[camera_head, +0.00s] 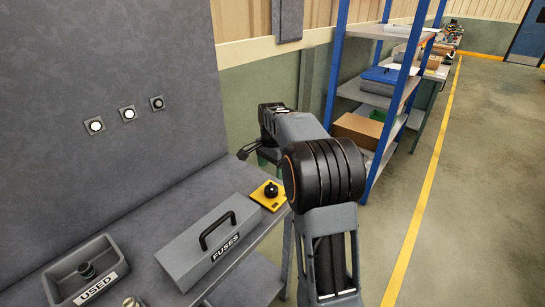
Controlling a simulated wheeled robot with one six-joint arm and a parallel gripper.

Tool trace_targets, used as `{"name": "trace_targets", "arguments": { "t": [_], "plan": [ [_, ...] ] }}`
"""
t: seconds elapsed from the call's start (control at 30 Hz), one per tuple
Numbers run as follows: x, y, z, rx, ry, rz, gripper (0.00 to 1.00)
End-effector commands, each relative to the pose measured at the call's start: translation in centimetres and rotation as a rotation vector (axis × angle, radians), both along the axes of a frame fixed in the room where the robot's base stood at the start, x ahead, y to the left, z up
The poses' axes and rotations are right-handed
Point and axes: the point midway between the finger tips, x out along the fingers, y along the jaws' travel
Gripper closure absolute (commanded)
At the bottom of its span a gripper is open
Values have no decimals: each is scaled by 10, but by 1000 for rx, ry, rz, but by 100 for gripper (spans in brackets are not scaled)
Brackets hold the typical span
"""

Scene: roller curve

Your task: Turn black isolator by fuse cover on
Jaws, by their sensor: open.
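The black isolator knob (271,191) sits on a yellow base at the right end of the grey bench, beside the fuse cover. How the knob is turned is too small to tell. The grey fuse cover (190,252) has a black handle on top and a FUSES label on its front. My gripper (246,152) is above and behind the isolator, apart from it, open and seemingly empty. My arm hides part of the gripper and the area right of the isolator.
A grey tray labelled USED (103,292) holds a dark cylindrical part at left. The upright grey panel (120,60) carries several round fittings, two white-faced and one dark. Blue-framed shelving (343,50) with boxes stands behind my arm. The floor at right is clear.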

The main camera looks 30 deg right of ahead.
Motion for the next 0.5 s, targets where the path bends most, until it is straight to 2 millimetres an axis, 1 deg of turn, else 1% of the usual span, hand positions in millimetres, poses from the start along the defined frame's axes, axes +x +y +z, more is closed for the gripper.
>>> {"name": "trace_targets", "arguments": {
  "t": [0.03,0.2,0.33,0.5],
  "plan": [
    [0,-1,10,-1,-3,-1,23],
    [0,-1,32,-1,-1,-1,23],
    [-1,-1,41,-1,0,-1,23],
    [-1,-1,45,-1,2,-1,23]
  ]
}}
